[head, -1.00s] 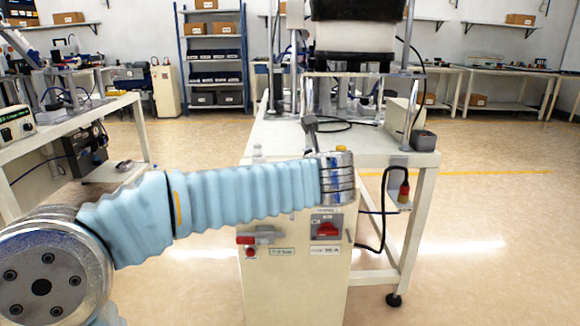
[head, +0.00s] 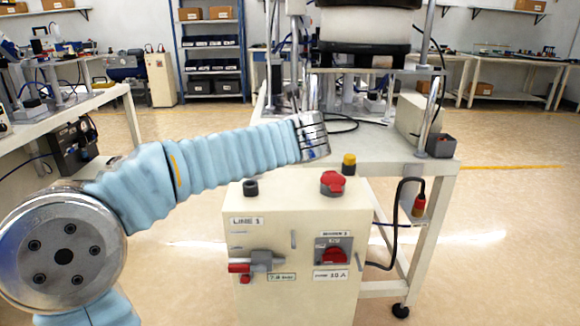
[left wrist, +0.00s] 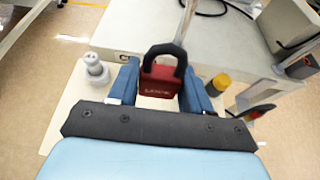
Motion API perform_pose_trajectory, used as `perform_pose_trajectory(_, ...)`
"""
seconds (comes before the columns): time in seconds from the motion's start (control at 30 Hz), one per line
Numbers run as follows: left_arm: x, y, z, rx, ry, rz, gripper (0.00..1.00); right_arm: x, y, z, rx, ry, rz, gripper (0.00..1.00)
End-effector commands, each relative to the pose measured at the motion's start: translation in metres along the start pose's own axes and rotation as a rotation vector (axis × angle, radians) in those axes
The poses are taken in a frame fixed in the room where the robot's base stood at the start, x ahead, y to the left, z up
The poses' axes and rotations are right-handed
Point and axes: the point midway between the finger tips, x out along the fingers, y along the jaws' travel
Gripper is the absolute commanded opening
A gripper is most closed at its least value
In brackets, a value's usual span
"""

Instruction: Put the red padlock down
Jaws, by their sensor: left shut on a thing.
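The red padlock (left wrist: 158,84), with a dark shackle and small pale lettering, shows in the left wrist view. It sits between the two blue fingers of my left gripper (left wrist: 158,72), which is shut on it. The shackle points to the top of the picture. The padlock is in front of the pale cabinet top; I cannot tell whether it touches it. In the head view my left wrist is over the cabinet (head: 290,215), and my left fingers and the held padlock do not show clearly. My right gripper is in neither view.
On the cabinet top stand a dark cylinder (head: 250,187), a red piece (head: 333,183) and a yellow-capped post (head: 348,164). A red lever (head: 240,267) and rotary switch (head: 335,255) are on its front. A pale table (head: 385,145) with a grey box (head: 441,146) stands behind.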

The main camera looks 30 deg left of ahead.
Motion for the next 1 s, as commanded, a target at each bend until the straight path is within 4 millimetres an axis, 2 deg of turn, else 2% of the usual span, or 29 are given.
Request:
perform_pose_trajectory(0.1,0.037,0.007,-0.004,0.002,0.003,0.003,0.17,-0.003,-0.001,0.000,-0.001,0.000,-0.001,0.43)
perform_pose_trajectory(0.3,0.076,0.013,-0.027,0.002,0.001,0.001,0.17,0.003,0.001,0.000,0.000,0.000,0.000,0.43)
perform_pose_trajectory(0.47,0.088,0.015,-0.033,0.001,-0.001,0.000,0.17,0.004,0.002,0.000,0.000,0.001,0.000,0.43)
perform_pose_trajectory(0.57,0.101,0.017,-0.043,0.002,0.002,0.001,0.17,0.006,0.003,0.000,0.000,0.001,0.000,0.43)
perform_pose_trajectory(0.73,0.108,0.016,-0.065,0.002,0.001,0.000,0.17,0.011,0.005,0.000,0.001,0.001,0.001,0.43)
perform_pose_trajectory(1.0,0.108,0.016,-0.066,0.001,-0.001,-0.001,0.17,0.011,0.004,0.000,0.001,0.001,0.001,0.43)
